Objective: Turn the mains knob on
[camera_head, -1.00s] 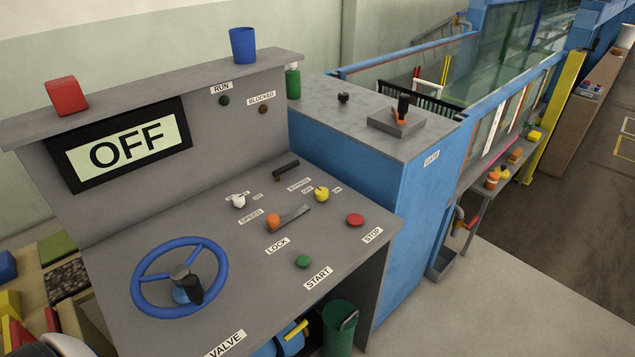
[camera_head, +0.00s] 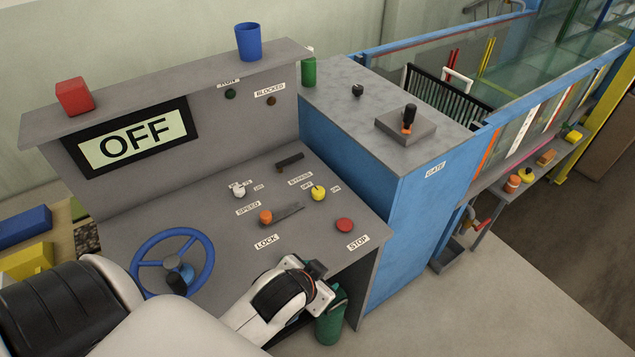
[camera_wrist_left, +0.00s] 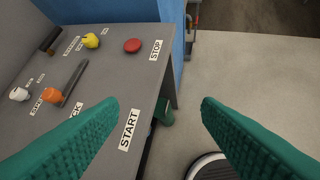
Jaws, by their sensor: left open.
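The display (camera_head: 133,138) reads OFF. My left gripper (camera_wrist_left: 160,108) is open and empty, near the console's front right edge by the START label (camera_wrist_left: 130,125), apart from the knob. My right gripper is not seen.
A yellow knob (camera_head: 318,192), orange SPEED/LOCK-area knob (camera_head: 265,217), black bar (camera_head: 289,161) and red STOP button (camera_head: 344,225) crowd the panel. A blue valve wheel (camera_head: 205,262) stands at the front left. A blue gate cabinet (camera_head: 395,235) rises at the right; open floor lies beyond.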

